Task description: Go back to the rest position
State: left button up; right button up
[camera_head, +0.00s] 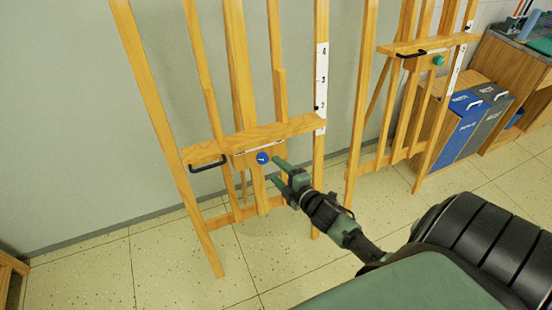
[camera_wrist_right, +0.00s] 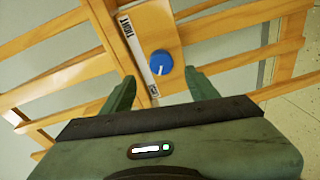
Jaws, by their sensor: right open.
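My right gripper (camera_head: 276,172) is open and empty in front of the nearer wooden easel (camera_head: 250,138) in the head view. Its fingers point at the easel's blue knob (camera_head: 263,158), which sits just beyond the fingertips. In the right wrist view the blue knob (camera_wrist_right: 161,63) with a white pointer line lies ahead, between the two green fingers (camera_wrist_right: 160,92) and apart from them. A white label strip with dark lettering (camera_wrist_right: 140,50) runs beside the knob. My left gripper is not in view.
A second easel (camera_head: 412,60) with a green knob (camera_head: 438,60) stands to the right. Blue and grey bins (camera_head: 470,115) stand beside a wooden cabinet (camera_head: 510,65) at the far right. A wall (camera_head: 80,130) is behind the easels. Tiled floor (camera_head: 110,270) is clear at the lower left.

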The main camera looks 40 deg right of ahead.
dwell(0.3)
jog(key=s+a+f+m+g, duration=0.2)
jog(key=s+f+m+g, duration=0.2)
jog(key=s+f, duration=0.65)
jog(key=s+a+f+m+g, duration=0.3)
jog(key=s+f, duration=0.3)
jog(key=f, duration=1)
jog(key=s+a+f+m+g, duration=0.2)
jog(key=s+a+f, duration=0.1)
jog(key=s, duration=0.6)
jog(key=s+a+f+m+g, duration=0.2)
jog(key=s+f, duration=0.4)
jog(key=s, duration=0.4)
jog(key=s+a+f+m+g, duration=0.2)
jog(key=s+a+f+g, duration=0.1)
jog(key=s, duration=0.6)
notch_tip(320, 180, down, 2)
jog(key=shift+s+a+f+g+y, duration=0.2)
jog(key=shift+s+a+g+y, duration=0.1)
jog(key=shift+a+y, duration=0.15)
